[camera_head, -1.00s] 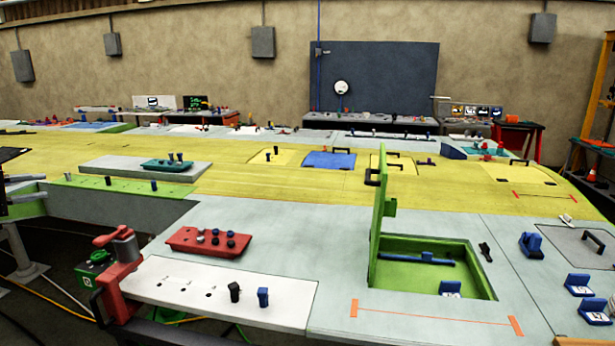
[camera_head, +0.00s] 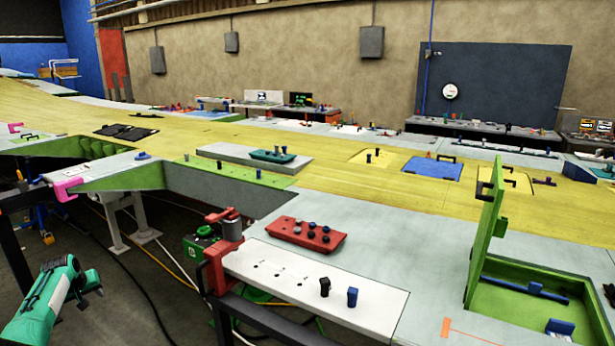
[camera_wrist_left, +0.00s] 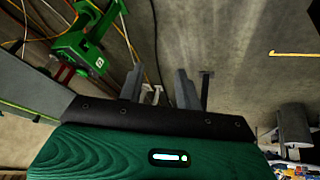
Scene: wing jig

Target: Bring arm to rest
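My left arm shows at the bottom left of the head view, with a green shell and the left gripper (camera_head: 92,284) at its end. It is over the dark floor, left of the wing jig and apart from it. In the left wrist view the two grey fingers (camera_wrist_left: 158,88) stand apart with nothing between them, above the floor. My right arm and gripper are in neither view now.
The jig's near edge carries a red clamp (camera_head: 220,262) with a green box (camera_head: 200,243), a white strip (camera_head: 340,300) and a red tray (camera_head: 300,236). A green hatch lid (camera_head: 485,240) stands open at right. Cables cross the floor.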

